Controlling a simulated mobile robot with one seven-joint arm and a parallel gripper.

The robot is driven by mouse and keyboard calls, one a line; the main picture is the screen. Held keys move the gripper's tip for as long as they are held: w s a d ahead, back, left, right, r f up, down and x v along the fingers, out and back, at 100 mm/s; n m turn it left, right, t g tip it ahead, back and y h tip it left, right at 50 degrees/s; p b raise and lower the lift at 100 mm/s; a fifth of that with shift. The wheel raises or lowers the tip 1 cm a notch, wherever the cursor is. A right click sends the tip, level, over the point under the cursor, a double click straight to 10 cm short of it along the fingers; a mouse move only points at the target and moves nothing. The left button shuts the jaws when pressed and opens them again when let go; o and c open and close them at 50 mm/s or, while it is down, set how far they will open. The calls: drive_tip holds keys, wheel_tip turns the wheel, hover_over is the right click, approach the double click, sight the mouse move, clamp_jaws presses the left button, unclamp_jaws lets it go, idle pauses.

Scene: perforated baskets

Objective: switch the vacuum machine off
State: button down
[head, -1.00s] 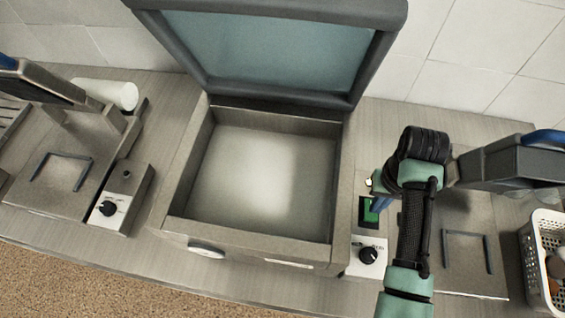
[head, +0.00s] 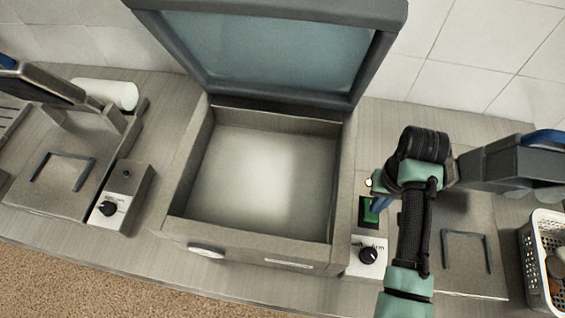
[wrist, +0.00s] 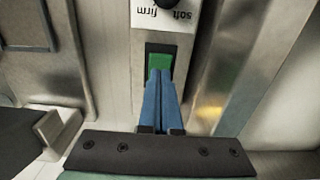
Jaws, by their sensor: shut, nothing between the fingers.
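The vacuum machine (head: 190,225) stands in the middle of the counter, its lid (head: 398,20) raised and its chamber empty. A control box with a white panel (head: 358,267), a black knob (head: 368,256) and a green switch (head: 369,213) stands at its right. In the wrist view the panel reads "soft" and "firm", and the green switch (wrist: 159,52) shows in a dark frame. My gripper (wrist: 161,72) is shut and empty, its blue fingertips over the near part of the switch. Whether they touch it I cannot tell. The arm partly hides this area in the head view.
A similar box with a knob (head: 108,208) stands left of the machine. Dark-armed devices stand on both sides, the right one (head: 510,165) close to my arm. A white perforated basket (head: 535,270) is at the far right. A white roll (head: 110,93) lies at the back left.

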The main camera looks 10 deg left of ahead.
sight(371, 214)
drive_tip(key=shift+f+b, duration=0.85)
drive_tip(key=shift+f, duration=0.65)
idle(0.6)
drive_tip(key=shift+r, duration=0.1)
drive_tip(key=shift+w+r+p, duration=0.1)
drive_tip(key=shift+r+p, duration=0.6)
drive_tip(key=shift+p, duration=0.15)
wheel_tip(371, 214, up, 6)
drive_tip(key=p, duration=0.6)
drive_tip(key=shift+f, duration=0.2)
drive_tip(key=shift+f, duration=0.1)
